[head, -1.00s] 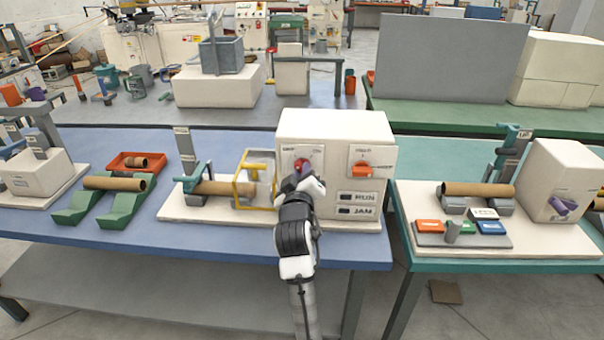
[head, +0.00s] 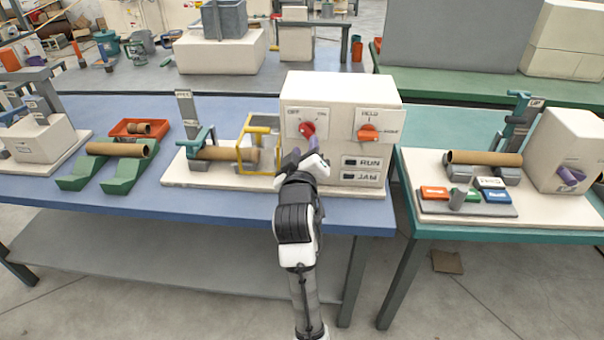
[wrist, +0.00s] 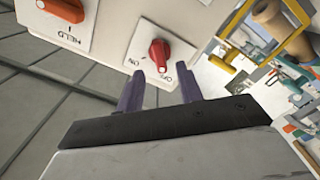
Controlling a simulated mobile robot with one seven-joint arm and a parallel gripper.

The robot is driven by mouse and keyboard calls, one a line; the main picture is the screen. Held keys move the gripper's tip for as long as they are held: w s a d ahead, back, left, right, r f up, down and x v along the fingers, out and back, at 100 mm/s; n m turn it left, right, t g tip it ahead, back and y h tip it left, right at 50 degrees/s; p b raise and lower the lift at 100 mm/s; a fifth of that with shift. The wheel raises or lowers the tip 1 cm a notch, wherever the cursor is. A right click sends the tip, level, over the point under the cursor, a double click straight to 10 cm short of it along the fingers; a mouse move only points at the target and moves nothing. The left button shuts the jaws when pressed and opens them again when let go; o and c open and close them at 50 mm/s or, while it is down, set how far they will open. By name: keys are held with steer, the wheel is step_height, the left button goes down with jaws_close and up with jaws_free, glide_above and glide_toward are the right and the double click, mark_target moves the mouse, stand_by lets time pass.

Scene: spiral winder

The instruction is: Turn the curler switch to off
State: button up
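The curler switch is a red knob (head: 307,129) on the left front of a cream control box (head: 341,92). OFF is printed at its upper left and ON at its upper right. In the wrist view the red knob (wrist: 159,54) shows a white mark at its end, pointing nearer OFF than ON. My gripper (head: 302,153) is just below the knob in the head view, clear of it. In the wrist view its purple fingers (wrist: 160,90) stand apart with nothing between them, and the knob lies beyond their tips.
An orange knob (head: 368,133) marked HELD sits to the right on the same box, above the RUN and JAM panels. A yellow frame (head: 243,152) and a cardboard tube (head: 215,153) stand close on the left. The blue table's front edge is below.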

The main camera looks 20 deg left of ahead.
steer(key=v, duration=0.8)
steer(key=shift+s+b, duration=0.15)
steer(key=shift+b, duration=0.2)
steer(key=shift+r, duration=0.1)
